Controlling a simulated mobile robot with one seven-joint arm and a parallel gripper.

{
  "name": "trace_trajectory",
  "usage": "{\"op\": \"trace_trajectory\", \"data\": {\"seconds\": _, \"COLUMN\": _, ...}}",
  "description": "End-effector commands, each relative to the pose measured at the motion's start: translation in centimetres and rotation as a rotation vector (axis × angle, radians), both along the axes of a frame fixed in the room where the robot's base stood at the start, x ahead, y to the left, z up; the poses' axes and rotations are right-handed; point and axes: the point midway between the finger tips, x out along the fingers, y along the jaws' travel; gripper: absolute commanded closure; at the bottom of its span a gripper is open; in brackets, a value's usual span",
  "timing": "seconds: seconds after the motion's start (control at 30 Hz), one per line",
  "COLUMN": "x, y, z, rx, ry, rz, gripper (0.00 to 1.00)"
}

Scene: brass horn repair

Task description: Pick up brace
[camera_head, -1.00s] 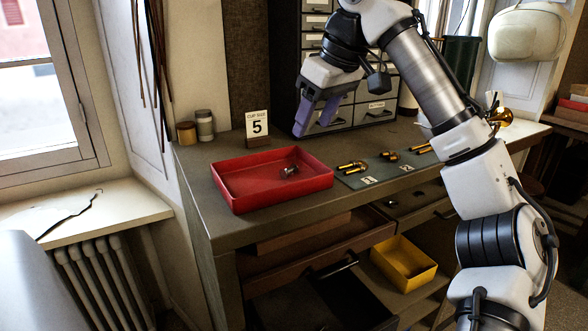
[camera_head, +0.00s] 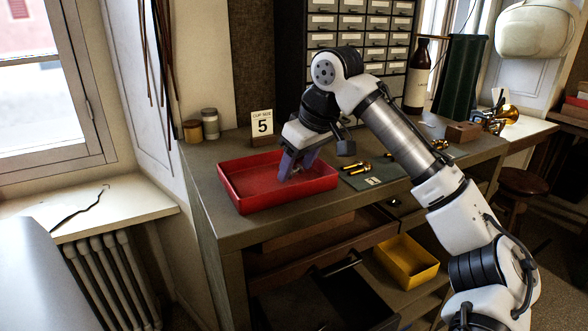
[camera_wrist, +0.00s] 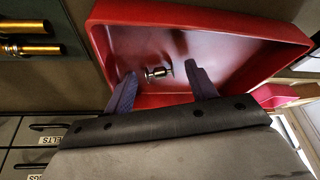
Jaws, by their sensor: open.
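The brace (camera_wrist: 158,72) is a small metal piece lying on the floor of the red tray (camera_wrist: 235,38). In the wrist view it sits between and a little beyond the two purple fingertips. My gripper (camera_wrist: 160,80) is open, with one finger on each side of the brace and no visible contact. In the head view my gripper (camera_head: 297,170) is down inside the red tray (camera_head: 252,202), and its fingers mostly hide the brace there.
Drawer cabinets (camera_head: 355,30) rise at the back. A yellow bin (camera_head: 405,265) sits below the bench.

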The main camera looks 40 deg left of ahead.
Motion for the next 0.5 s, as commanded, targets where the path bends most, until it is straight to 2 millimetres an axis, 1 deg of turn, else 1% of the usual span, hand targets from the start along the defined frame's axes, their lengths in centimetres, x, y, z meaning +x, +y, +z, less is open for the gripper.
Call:
{"op": "trace_trajectory", "data": {"seconds": 0.1, "x": 0.0, "y": 0.0, "z": 0.0, "rx": 0.0, "ry": 0.0, "rz": 0.0, "gripper": 0.44}}
{"op": "trace_trajectory", "data": {"seconds": 0.4, "x": 0.0, "y": -0.01, "z": 0.03, "rx": 0.0, "ry": 0.0, "rz": 0.0, "gripper": 0.83}}
{"op": "trace_trajectory", "data": {"seconds": 0.47, "x": 0.0, "y": 0.0, "z": 0.03, "rx": 0.0, "ry": 0.0, "rz": 0.0, "gripper": 0.91}}
{"op": "trace_trajectory", "data": {"seconds": 0.5, "x": 0.0, "y": -0.01, "z": 0.04, "rx": 0.0, "ry": 0.0, "rz": 0.0, "gripper": 0.91}}
